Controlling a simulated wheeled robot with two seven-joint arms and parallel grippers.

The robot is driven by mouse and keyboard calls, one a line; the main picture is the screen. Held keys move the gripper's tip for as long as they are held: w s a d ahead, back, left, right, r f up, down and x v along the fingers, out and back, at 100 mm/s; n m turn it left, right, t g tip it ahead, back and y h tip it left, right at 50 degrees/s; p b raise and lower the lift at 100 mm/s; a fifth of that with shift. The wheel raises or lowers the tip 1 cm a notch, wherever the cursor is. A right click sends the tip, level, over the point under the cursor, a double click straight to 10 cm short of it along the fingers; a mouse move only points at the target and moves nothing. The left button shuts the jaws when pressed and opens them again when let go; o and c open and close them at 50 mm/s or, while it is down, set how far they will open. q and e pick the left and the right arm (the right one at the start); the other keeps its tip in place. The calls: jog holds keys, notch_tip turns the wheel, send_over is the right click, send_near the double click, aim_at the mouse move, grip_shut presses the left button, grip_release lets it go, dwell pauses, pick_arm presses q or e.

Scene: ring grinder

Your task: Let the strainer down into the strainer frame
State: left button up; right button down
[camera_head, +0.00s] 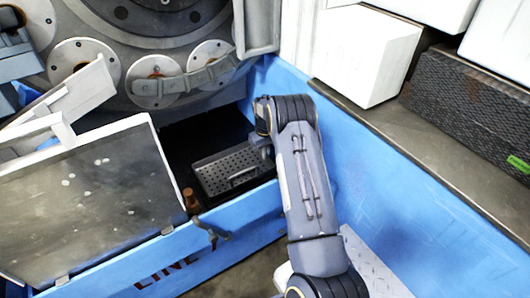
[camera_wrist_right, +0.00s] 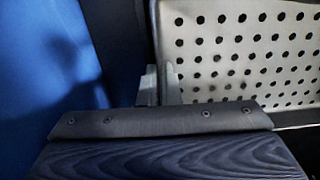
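The strainer (camera_head: 232,170) is a dark grey perforated metal box in the dark opening of the blue housing. In the right wrist view its pale perforated wall (camera_wrist_right: 240,55) fills the upper right. My right gripper (camera_wrist_right: 161,86) has its fingertips close together at the strainer's left edge in that view and appears shut on it. In the head view my right arm reaches down to the strainer's right end, and its wrist hides the fingertips. The strainer frame cannot be made out clearly in the dark opening. My left gripper is not identifiable in view.
A blue wall (camera_head: 400,190) runs along the right of the opening, close to my right arm. A grey metal panel (camera_head: 80,205) stands tilted at the left. A round machine face (camera_head: 150,60) is behind. White boxes (camera_head: 365,55) sit on the right ledge.

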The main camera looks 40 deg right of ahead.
jog(key=shift+f, duration=0.15)
jog(key=c, duration=1.6)
grip_release()
jog(key=shift+o, duration=0.2)
jog(key=shift+s+f, duration=0.1)
jog(key=shift+d, duration=0.1)
jog(key=shift+r, duration=0.4)
jog(key=r, duration=0.3)
jog(key=r+p, duration=0.1)
jog(key=r, duration=0.2)
jog(key=shift+a+r, duration=0.2)
jog(key=shift+r, duration=0.1)
jog(key=shift+a+r, duration=0.1)
jog(key=shift+r, duration=0.3)
jog(key=shift+w, duration=0.2)
